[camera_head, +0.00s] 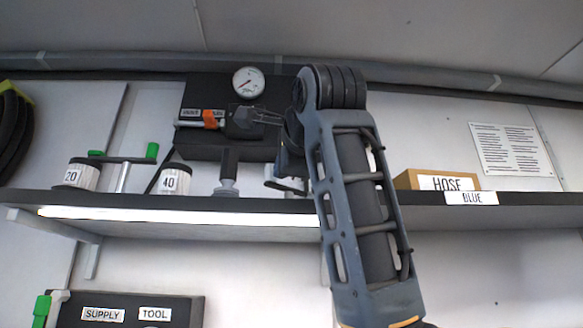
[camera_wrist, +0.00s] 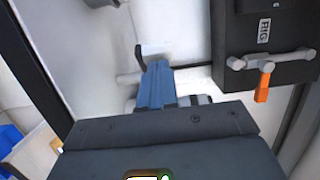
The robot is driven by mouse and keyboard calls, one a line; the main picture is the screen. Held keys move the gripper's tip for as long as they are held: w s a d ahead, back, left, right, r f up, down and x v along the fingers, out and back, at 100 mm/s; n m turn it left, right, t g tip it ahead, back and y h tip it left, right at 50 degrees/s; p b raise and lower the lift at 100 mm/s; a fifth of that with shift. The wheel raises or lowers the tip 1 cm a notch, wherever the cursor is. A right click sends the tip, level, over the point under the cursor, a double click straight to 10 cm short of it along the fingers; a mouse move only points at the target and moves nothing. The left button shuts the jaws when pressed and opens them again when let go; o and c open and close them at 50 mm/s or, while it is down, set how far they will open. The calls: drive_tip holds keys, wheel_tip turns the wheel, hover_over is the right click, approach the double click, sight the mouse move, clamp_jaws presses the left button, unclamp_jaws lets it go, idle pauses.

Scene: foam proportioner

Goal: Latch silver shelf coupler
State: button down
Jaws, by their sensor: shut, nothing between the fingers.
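In the wrist view my gripper (camera_wrist: 154,78) is shut and empty, with its blue fingers together. Pale silver cylindrical parts (camera_wrist: 130,79), seemingly of the shelf coupler, lie just behind and beside the fingers. A dark, hooked lever (camera_wrist: 139,55) stands just beyond the fingertips. The fingers cover part of the fitting, so I cannot tell whether they touch it or whether it is latched. In the head view my arm hides most of the gripper area. A black upright piece on a silver base (camera_head: 228,187) stands on the shelf just left of my arm.
The shelf (camera_head: 130,200) holds the 20 cap (camera_head: 80,176), the 40 cap (camera_head: 172,182) and the HOSE box (camera_head: 405,180).

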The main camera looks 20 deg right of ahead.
drive_tip(key=m+h, duration=0.1)
drive_tip(key=a+m+h, duration=0.1)
drive_tip(key=h, duration=0.1)
drive_tip(key=w+a+m+h, duration=0.1)
drive_tip(key=shift+g+h+p, duration=0.3)
drive_tip(key=shift+h, duration=0.1)
drive_tip(key=shift+w+a, duration=0.5)
drive_tip(key=shift+w, duration=0.4)
